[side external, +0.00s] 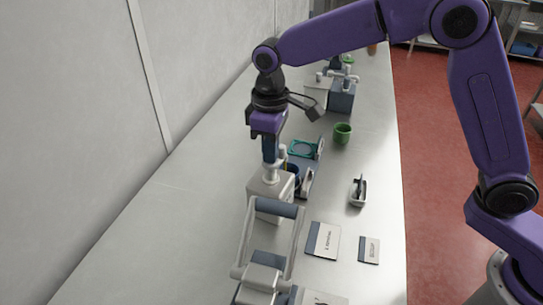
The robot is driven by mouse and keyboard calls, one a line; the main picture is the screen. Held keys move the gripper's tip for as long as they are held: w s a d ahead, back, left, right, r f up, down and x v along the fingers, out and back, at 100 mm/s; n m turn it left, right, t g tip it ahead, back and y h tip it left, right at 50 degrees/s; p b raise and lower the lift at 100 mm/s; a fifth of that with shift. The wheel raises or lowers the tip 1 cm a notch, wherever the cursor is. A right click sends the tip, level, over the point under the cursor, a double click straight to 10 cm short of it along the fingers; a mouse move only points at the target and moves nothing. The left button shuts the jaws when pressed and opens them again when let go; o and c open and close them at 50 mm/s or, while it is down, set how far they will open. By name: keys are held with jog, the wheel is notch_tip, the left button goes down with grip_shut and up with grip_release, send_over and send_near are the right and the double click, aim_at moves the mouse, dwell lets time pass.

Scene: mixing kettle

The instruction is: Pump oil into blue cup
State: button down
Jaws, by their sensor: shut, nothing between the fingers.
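My gripper (270,158) points straight down with its fingers shut. Its tips are at the top of the pump head of a pale box-shaped dispenser (268,190), touching it or just above; I cannot tell which. A dark blue cup (293,176) stands close to the right of this dispenser, partly hidden by it. The spout seems to reach over the cup. The cup's contents cannot be seen, and I cannot read any label on the dispenser.
A green cup (343,133) stands farther back. A second pump dispenser with a blue-grey body (342,97) is behind it. A teal ring-shaped item (304,148) lies near the blue cup. A handled frame (268,245) stands in front. Cards (323,240) lie on the bench; its left side is clear.

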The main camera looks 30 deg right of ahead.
jog(key=shift+f, duration=0.55)
jog(key=shift+r, duration=0.1)
jog(key=shift+r, duration=1.7)
jog(key=shift+r, duration=0.1)
jog(key=shift+r, duration=2.45)
jog(key=s+d+f+n, duration=0.1)
jog(key=s+d+f, duration=0.2)
jog(key=s+d, duration=0.8)
jog(key=s+d+f+n, duration=0.2)
jog(key=s+d+f, duration=0.2)
jog(key=s+d, duration=0.8)
jog(key=s, duration=0.6)
jog(key=shift+s+n, duration=0.3)
jog(key=shift+s, duration=0.1)
